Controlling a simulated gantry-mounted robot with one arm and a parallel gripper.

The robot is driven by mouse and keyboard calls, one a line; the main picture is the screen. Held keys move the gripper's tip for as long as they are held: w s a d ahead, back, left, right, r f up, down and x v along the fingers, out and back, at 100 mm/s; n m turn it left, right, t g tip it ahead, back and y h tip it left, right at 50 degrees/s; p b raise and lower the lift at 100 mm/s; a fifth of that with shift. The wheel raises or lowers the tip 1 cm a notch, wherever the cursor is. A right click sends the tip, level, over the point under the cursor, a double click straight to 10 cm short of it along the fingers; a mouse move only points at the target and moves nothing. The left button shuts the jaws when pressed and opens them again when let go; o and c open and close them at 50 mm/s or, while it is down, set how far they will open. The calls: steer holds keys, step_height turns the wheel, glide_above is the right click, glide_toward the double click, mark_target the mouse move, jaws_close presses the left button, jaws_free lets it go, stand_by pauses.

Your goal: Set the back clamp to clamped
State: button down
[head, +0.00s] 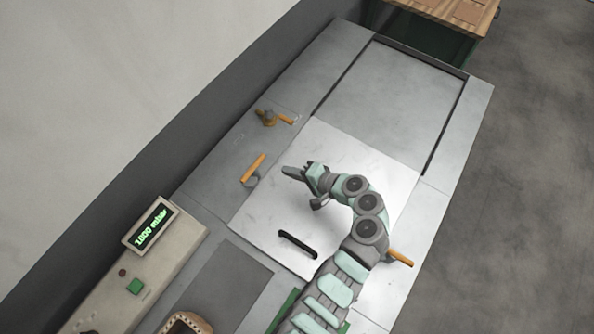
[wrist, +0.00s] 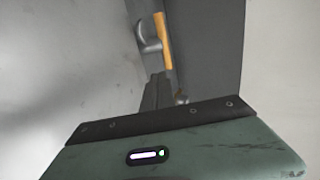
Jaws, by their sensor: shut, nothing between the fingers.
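Three clamps with orange handles show in the head view. One clamp (head: 253,168) is at the plate's left edge, its handle slanting up to the right. A third orange handle (head: 400,257) is at the right, partly behind my arm. I cannot tell for sure which is the back clamp. My gripper (head: 286,171) is shut and empty above the light plate, to the right of the left-edge clamp and apart from it. The wrist view shows one orange handle (wrist: 162,40) beyond my fingers.
The light plate (head: 340,150) carries a black bar handle (head: 298,244). A control box (head: 137,275) with a "1000 mbar" display (head: 151,226) and a green button stands at lower left. A grey recessed area (head: 395,100) lies beyond the plate. A wall runs along the left.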

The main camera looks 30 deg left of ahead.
mark_target(254, 172)
steer(key=x, duration=0.5)
steer(key=r+p+x, duration=0.1)
steer(key=x, duration=0.2)
steer(key=shift+a+f, duration=0.1)
steer(key=shift+a, duration=0.45)
steer(key=shift+w+a+f+b, duration=0.1)
steer(key=shift+a+f+b, duration=0.05)
steer(key=shift+b, duration=0.45)
